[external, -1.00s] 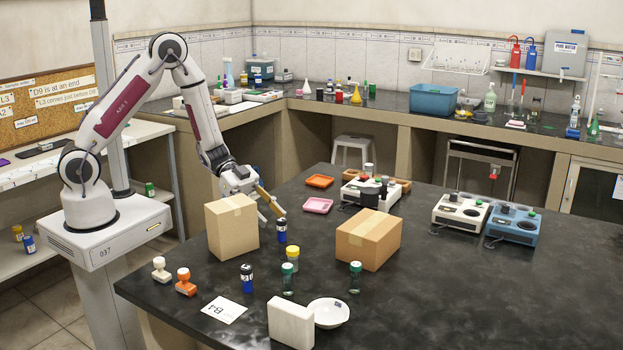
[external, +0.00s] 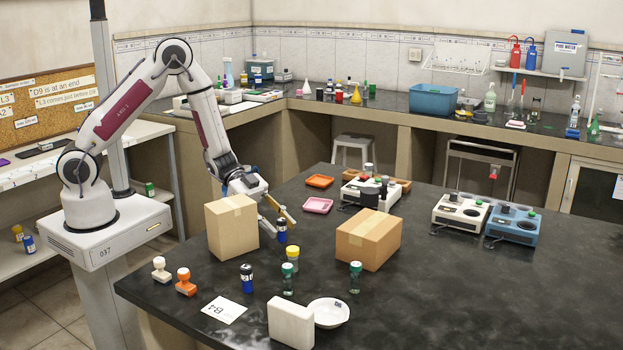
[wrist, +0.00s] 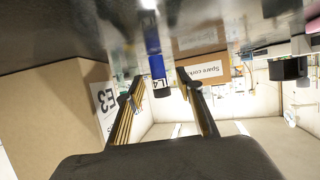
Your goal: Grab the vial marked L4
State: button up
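The blue vial with a dark cap (external: 282,232) stands upright on the black bench, just right of the left cardboard box. In the wrist view, which shows the scene upside down, the blue vial (wrist: 153,52) has a white label reading L4 near its cap. My gripper (external: 277,220) is low at the vial, its fingers spread. In the wrist view the open fingers (wrist: 158,90) lie on either side of the vial's line, with the vial ahead between them. I see no contact with it.
A cardboard box (external: 231,228) marked E3 stands close left of my gripper. Another box (external: 368,240) stands to the right.

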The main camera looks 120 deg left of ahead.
jog(key=shift+x, duration=0.8)
jog(key=c, duration=1)
